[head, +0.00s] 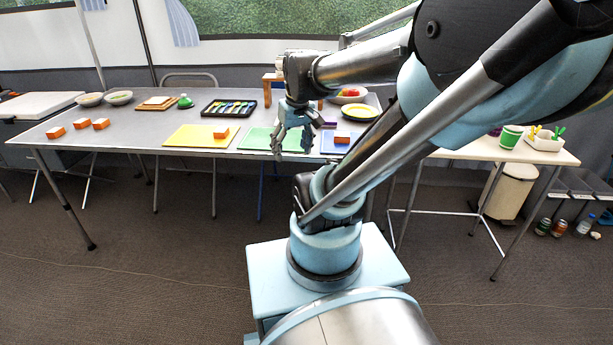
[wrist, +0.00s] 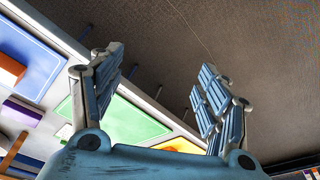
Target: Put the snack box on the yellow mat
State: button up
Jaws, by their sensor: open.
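The yellow mat (head: 190,141) lies on the grey table, left of the green mat (head: 257,140). An orange-and-white box (head: 220,131) rests on its right part. A similar box (head: 342,137) sits on the blue mat (head: 329,149). Several more stand at the table's left; I cannot tell which is the snack box. My gripper (head: 292,150) is open and empty, fingers pointing down near the green mat. In the wrist view my gripper (wrist: 165,80) has its fingers apart, with the green mat (wrist: 135,122) and part of the yellow mat (wrist: 180,145) behind them.
A yellow plate (head: 360,112) is at the right. In the wrist view a purple block (wrist: 22,112) lies beside the blue mat. Open floor lies before the table.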

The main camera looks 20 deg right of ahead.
jog(key=s+d+f+m+h, duration=0.1)
jog(key=s+d+f+m, duration=0.1)
jog(key=s+f, duration=0.4)
jog(key=shift+s+d+m, duration=0.4)
jog(key=shift+s+m, duration=0.1)
jog(key=shift+s, duration=0.05)
